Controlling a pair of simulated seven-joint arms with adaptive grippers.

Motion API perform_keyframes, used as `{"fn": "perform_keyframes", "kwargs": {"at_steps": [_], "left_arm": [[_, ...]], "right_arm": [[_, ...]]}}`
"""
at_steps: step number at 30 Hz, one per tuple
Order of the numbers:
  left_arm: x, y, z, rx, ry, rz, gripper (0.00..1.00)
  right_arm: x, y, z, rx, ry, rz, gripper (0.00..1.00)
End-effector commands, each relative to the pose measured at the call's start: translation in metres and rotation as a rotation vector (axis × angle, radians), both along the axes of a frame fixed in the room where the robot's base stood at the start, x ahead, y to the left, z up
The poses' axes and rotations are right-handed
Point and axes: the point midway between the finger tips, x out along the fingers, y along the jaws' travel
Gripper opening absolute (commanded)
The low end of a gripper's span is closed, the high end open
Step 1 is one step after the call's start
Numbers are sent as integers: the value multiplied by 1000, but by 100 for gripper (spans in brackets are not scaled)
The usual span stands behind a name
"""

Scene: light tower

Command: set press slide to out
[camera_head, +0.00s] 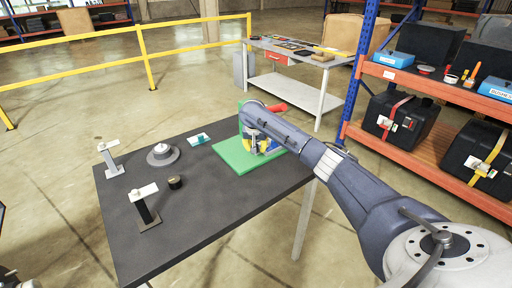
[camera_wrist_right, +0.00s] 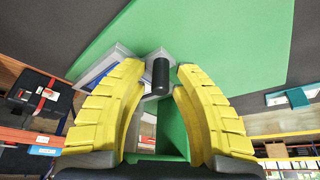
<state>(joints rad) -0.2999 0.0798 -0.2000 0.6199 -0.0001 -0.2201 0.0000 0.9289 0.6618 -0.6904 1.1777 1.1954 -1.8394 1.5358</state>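A green base plate (camera_head: 232,158) lies at the right end of the dark table, with the press standing on it, largely hidden behind my right arm in the head view. A red part (camera_head: 278,107) shows beside my wrist there. In the right wrist view the green plate (camera_wrist_right: 230,40) fills the middle, and a black cylindrical knob (camera_wrist_right: 161,76) stands on a grey and blue part (camera_wrist_right: 100,70). My right gripper (camera_wrist_right: 160,72) is open, its yellow fingers on either side of the knob with gaps visible. Which way the slide is set cannot be told. My left gripper is not in view.
The dark table (camera_head: 200,205) also holds a grey round base (camera_head: 163,156), a small black cylinder (camera_head: 175,182), two stands (camera_head: 147,205) (camera_head: 111,160) with white tops, and a white and teal piece (camera_head: 198,139). The table's front middle is clear. A shelf rack stands at the right.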

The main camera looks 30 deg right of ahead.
Motion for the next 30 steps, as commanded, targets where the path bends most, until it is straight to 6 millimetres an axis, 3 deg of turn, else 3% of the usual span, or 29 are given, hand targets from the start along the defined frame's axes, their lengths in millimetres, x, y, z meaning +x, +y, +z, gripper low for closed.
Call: {"fn": "perform_keyframes", "kwargs": {"at_steps": [1, 7, 21, 23, 30], "left_arm": [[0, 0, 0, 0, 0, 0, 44], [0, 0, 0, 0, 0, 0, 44], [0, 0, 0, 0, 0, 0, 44], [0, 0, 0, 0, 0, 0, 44], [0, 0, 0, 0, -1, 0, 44]], "right_arm": [[0, 0, 0, 0, 0, 0, 21], [0, 0, 0, 0, 0, 0, 0], [1, 2, 1, 0, -2, -1, 0], [1, 10, 1, -1, -2, 3, 0], [-2, 82, 1, 6, -3, 10, 0]]}}
